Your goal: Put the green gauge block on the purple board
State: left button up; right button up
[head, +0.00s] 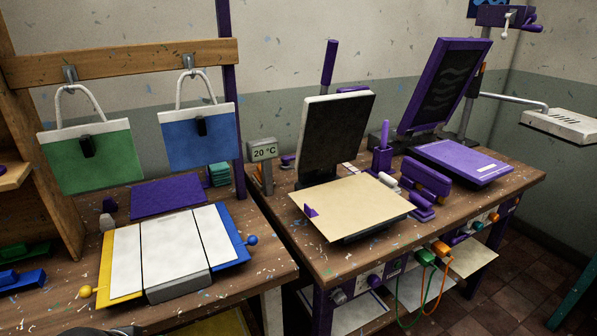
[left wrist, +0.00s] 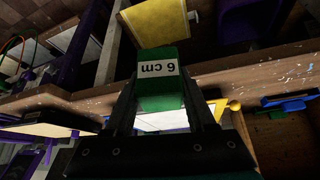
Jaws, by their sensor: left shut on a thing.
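My left gripper (left wrist: 160,97) is shut on the green gauge block (left wrist: 158,69), which has a white label reading "6 cm". The block sits between the two dark fingers in the left wrist view and looks clear of the bench. It does not show in the head view. A flat purple board (head: 155,200) lies on the left bench in the head view, behind the hinged screen. The screen has white panels (head: 180,245) with yellow and blue outer edges. A dark part (head: 88,332) at the bottom edge may be my arm. My right gripper is not in view.
Green (head: 92,160) and blue (head: 198,138) bags hang from a wooden rail above the board. A grey-white knob (head: 107,223) stands left of the board, a teal stack (head: 219,174) right of it. A purple post (head: 228,90) rises at the bench's back. The board's top looks bare.

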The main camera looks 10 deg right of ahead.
aim_at(461, 157)
jog(key=l+z, duration=0.15)
jog(key=l, duration=0.3)
jog(key=i+l+z, duration=0.15)
jog(key=l, duration=0.3)
jog(key=i+l+z, duration=0.15)
jog(key=l, duration=0.25)
jog(key=l+z, duration=0.1)
jog(key=l, duration=0.35)
jog(key=i+l+z, duration=0.15)
jog(key=l, duration=0.25)
jog(key=i+l+z, duration=0.15)
jog(key=l, duration=0.2)
jog(key=i+l+z, duration=0.15)
jog(key=l, duration=0.25)
jog(key=i+l+z, duration=0.15)
jog(key=i+l, duration=0.15)
